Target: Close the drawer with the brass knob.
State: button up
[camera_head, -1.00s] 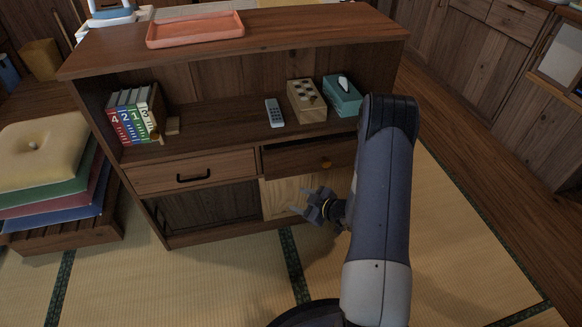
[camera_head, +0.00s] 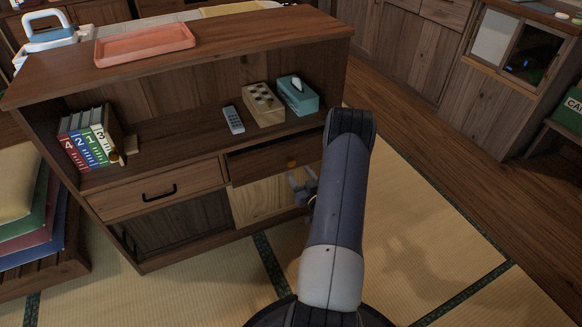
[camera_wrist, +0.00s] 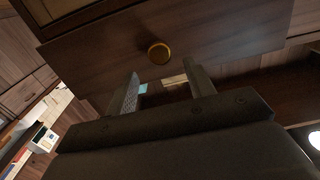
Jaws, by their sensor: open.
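The drawer with the brass knob (camera_head: 291,162) is the dark-fronted right drawer (camera_head: 262,168) of the wooden cabinet. A dark gap shows above its front, so it seems to stand partly out; how far is hard to tell. In the wrist view the round brass knob (camera_wrist: 159,53) sits on the drawer front (camera_wrist: 225,40), just beyond my fingers. My gripper (camera_head: 303,182) is in front of this drawer, slightly below and right of the knob. In the wrist view its two fingers (camera_wrist: 163,86) are apart with nothing held between them. Contact with the drawer is not visible.
The left drawer (camera_head: 160,190) has a black handle and looks shut. Stacked cushions (camera_head: 30,215) are at left. Tatami floor at right is clear.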

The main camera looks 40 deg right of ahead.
aim_at(292, 164)
jog(key=shift+b+x, duration=0.4)
jog(key=shift+x, duration=2.4)
jog(key=shift+c, duration=0.4)
grip_shut()
